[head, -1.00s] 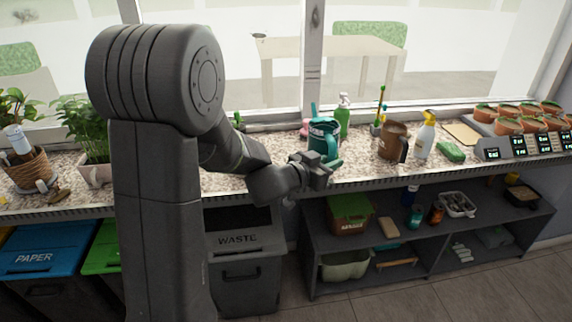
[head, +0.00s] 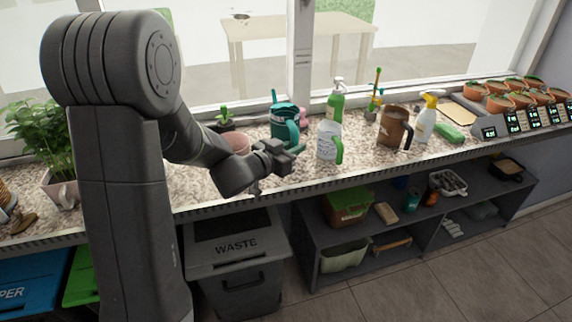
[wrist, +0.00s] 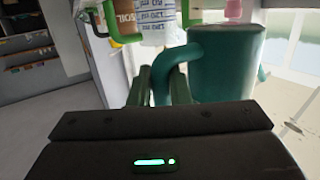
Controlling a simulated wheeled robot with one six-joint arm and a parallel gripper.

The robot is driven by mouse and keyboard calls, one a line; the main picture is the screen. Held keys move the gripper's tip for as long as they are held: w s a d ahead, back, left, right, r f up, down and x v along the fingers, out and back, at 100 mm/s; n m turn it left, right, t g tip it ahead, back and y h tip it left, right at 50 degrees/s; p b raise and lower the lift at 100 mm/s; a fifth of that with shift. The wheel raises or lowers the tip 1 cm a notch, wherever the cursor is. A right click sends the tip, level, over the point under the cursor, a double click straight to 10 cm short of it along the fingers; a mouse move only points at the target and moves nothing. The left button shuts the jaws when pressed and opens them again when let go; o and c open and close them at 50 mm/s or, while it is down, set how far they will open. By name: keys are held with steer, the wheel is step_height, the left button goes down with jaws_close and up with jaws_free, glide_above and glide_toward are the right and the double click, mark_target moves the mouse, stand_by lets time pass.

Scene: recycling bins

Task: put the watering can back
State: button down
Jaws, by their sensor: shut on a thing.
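The teal watering can (head: 282,119) is over the counter's back part, with its spout up at the left and its handle toward me. My gripper (head: 288,150) is shut on that handle. In the wrist view the can (wrist: 226,62) fills the upper right, and its curved handle passes between the fingers of my gripper (wrist: 163,82). The can's base is hidden behind my gripper in the head view, so I cannot tell whether it touches the counter.
A white jug with a green handle (head: 328,142) stands close to the can's right. A pink pot (head: 236,141) is left, behind my arm. Bare counter (head: 205,188) shows front left.

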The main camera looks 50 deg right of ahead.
step_height(320, 180, down, 7)
steer(key=shift+w+r+b, duration=0.1)
steer(key=shift+b, duration=0.45)
steer(key=c, duration=1.8)
jaws_free()
steer(key=o, duration=0.4)
steer(key=shift+o, duration=0.2)
steer(key=a+r, duration=0.1)
steer(key=a, duration=1.1)
steer(key=shift+w+r, duration=0.2)
steer(key=shift+r, duration=0.05)
